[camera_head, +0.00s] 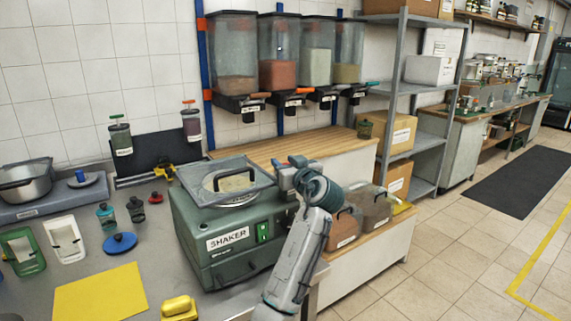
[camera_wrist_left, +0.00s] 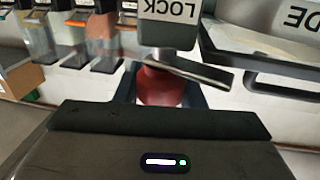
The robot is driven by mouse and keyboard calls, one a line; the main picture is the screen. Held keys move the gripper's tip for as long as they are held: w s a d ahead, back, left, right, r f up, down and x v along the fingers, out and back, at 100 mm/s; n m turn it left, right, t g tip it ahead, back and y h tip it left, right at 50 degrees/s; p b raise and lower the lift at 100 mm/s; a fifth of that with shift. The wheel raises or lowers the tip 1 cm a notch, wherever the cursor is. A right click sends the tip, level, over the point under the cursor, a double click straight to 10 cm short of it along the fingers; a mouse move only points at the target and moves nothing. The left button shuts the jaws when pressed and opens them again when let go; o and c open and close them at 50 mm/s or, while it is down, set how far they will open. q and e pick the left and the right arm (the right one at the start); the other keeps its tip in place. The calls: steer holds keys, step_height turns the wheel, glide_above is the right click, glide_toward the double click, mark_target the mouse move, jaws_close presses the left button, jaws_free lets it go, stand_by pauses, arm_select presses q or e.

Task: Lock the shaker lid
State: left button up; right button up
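The green shaker (camera_head: 228,238) stands on the grey bench, with its clear framed lid (camera_head: 226,174) lying over its round top. My left gripper (camera_head: 290,178) is at the right side of the lid, and its fingers are hard to make out in the head view. In the left wrist view, a grey block marked LOCK (camera_wrist_left: 168,22), upside down, has a metal lever (camera_wrist_left: 190,68) below it. A red knob (camera_wrist_left: 161,88) sits between my left fingers. They flank it closely, but I cannot tell whether they press on it. My right gripper is not in view.
Lidded bins (camera_head: 345,230) stand on the wooden shelf right of the shaker. Wall dispensers (camera_head: 278,55) hang behind. A yellow mat (camera_head: 100,294), a yellow block (camera_head: 179,308) and a blue round lid (camera_head: 119,242) lie on the bench.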

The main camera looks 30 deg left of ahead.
arm_select(q)
steer(key=shift+m+t+h, duration=0.5)
steer(key=shift+m+t, duration=0.1)
steer(key=shift+t, duration=0.2)
steer(key=m+t+h, duration=0.1)
steer(key=m+t+h+p, duration=0.1)
steer(key=shift+w+d+r+t+h, duration=0.1)
steer(key=shift+w+t+h, duration=0.05)
steer(key=shift+t+h, duration=0.2)
steer(key=shift+w+d+m+t+h+p, duration=0.15)
steer(key=shift+m+t+h+p, duration=0.15)
steer(key=shift+m+t+h, duration=0.35)
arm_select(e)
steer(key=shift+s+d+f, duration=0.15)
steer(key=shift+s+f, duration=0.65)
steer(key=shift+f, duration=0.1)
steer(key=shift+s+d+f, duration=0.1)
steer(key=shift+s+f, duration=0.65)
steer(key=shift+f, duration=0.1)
arm_select(q)
steer(key=o, duration=1)
